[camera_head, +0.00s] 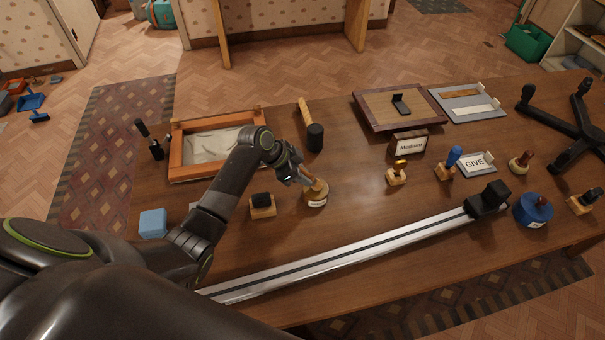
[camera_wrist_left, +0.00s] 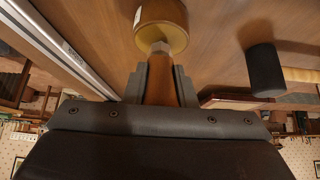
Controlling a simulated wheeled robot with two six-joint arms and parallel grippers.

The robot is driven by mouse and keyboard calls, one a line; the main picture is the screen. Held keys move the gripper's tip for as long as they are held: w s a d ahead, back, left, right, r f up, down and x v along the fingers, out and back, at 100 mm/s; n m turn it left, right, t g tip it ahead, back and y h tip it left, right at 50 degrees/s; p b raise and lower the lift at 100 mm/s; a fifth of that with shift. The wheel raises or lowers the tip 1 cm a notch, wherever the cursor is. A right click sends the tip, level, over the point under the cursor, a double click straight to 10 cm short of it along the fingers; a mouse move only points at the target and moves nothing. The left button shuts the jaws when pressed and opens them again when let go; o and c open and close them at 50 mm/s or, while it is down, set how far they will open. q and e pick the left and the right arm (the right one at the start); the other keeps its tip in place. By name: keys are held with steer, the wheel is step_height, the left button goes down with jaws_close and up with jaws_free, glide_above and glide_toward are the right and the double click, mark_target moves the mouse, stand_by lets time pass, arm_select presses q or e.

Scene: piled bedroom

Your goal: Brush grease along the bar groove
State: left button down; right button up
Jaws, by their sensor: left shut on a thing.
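The long silvery bar (camera_head: 340,254) lies slantwise along the table's front, with a dark groove along its top and a black block (camera_head: 488,199) at its right end. My left gripper (camera_head: 302,179) is shut on the wooden handle (camera_wrist_left: 161,82) of a brush-like tool with a metal collar. The tool's lower end is at a round tan pot (camera_head: 316,194) with a pale label; I cannot tell if it is inside. The pot also shows in the left wrist view (camera_wrist_left: 161,22), where the bar (camera_wrist_left: 62,42) is at upper left. My right gripper is not in view.
A wooden-framed tray (camera_head: 175,158) and a black-headed mallet (camera_head: 315,137) are behind the gripper. A black-topped block (camera_head: 262,205) stands left of the pot. Stamps and a blue round tin (camera_head: 533,208) stand to the right. Bare tabletop lies between pot and bar.

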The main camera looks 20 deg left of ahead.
mark_target(303, 169)
arm_select(q)
step_height(303, 169, up, 7)
steer(key=p, duration=0.6)
steer(key=shift+p, duration=0.4)
stand_by(0.6)
steer(key=shift+r+b, duration=0.4)
steer(key=shift+b, duration=0.3)
steer(key=s+r+b, duration=0.4)
steer(key=s+b, duration=0.1)
steer(key=s, duration=0.3)
steer(key=s+r+b, duration=0.4)
steer(key=s+b, duration=0.2)
steer(key=s, duration=0.2)
steer(key=shift+s+d, duration=0.15)
steer(key=shift+d, duration=0.15)
